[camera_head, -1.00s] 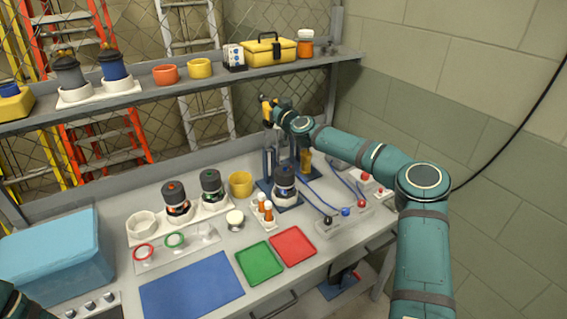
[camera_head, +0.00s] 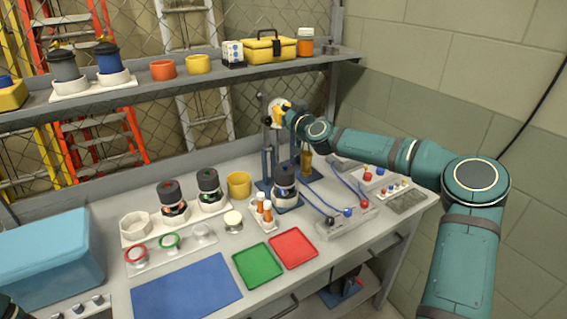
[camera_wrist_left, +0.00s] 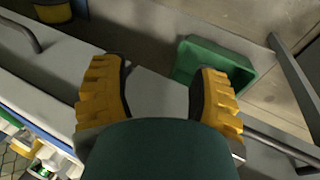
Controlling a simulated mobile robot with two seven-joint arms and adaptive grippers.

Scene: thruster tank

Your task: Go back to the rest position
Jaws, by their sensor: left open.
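My right gripper (camera_head: 282,111) is above the back of the bench, at the top of a blue stand (camera_head: 267,163). Its yellow fingers are small and partly hidden by its own wrist. A pale round piece shows at the fingers, and I cannot tell whether they hold it, touch it or are in front of it. My left gripper (camera_wrist_left: 160,76) shows in the left wrist view with its two yellow fingers wide apart and nothing between them. In the head view only a dark bit of my left arm shows at the lower left corner.
A green bin (camera_wrist_left: 213,62) lies beyond the left fingers, past a grey edge. The bench holds a blue mat (camera_head: 188,288), green (camera_head: 258,266) and red (camera_head: 293,249) trays, and a blue tub (camera_head: 45,262). A shelf (camera_head: 205,77) with jars and a yellow toolbox runs behind.

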